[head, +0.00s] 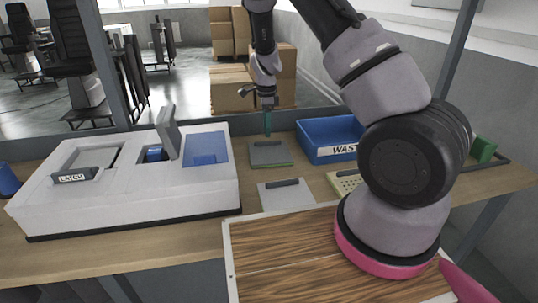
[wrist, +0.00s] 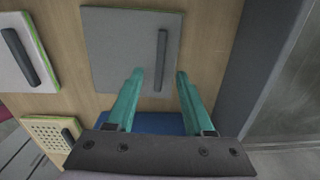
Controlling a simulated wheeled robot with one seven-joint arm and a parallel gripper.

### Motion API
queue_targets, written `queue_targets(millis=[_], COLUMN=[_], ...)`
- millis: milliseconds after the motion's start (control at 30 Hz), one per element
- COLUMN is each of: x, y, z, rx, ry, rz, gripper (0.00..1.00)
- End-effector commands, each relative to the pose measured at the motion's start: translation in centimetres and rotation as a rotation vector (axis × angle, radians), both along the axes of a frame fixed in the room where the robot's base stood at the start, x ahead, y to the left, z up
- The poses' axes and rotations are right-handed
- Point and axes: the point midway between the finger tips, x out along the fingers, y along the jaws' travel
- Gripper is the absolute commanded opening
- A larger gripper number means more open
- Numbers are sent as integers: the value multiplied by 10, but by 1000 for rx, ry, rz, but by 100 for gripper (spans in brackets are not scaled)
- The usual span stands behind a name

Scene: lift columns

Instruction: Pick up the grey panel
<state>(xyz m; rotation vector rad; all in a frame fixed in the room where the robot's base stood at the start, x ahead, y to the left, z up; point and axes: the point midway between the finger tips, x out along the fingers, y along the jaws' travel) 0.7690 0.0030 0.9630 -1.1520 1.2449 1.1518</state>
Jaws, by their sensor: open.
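A grey panel (head: 269,157) with a dark bar handle (head: 267,144) lies flat near the back of the bench. It also shows in the wrist view (wrist: 115,50), with its handle (wrist: 161,60) upright in the picture. A paler grey panel (head: 295,199) with a similar handle lies nearer to me; in the wrist view it is at the left (wrist: 15,70). My gripper (head: 267,132) is open and empty, pointing down just above the back panel. In the wrist view its teal fingertips (wrist: 160,75) appear on either side of the handle; contact cannot be told.
A blue bin (head: 330,152) marked WASTE stands right of the back panel. A perforated panel (head: 343,184) lies partly behind my arm. A white machine (head: 130,195) stands at the left. A wood-grain board (head: 290,255) is in front. A grey ledge (wrist: 240,70) runs behind the panel.

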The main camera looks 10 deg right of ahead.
Motion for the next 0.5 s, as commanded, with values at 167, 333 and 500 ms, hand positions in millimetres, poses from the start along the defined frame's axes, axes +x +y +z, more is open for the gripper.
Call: queue_targets(millis=[167, 333, 500], x=[-1, -1, 0], y=[-2, -3, -3], z=[-18, -44, -51], rx=[-1, -1, 0], ry=[3, 2, 0], rz=[-1, 0, 1], gripper=[52, 52, 52])
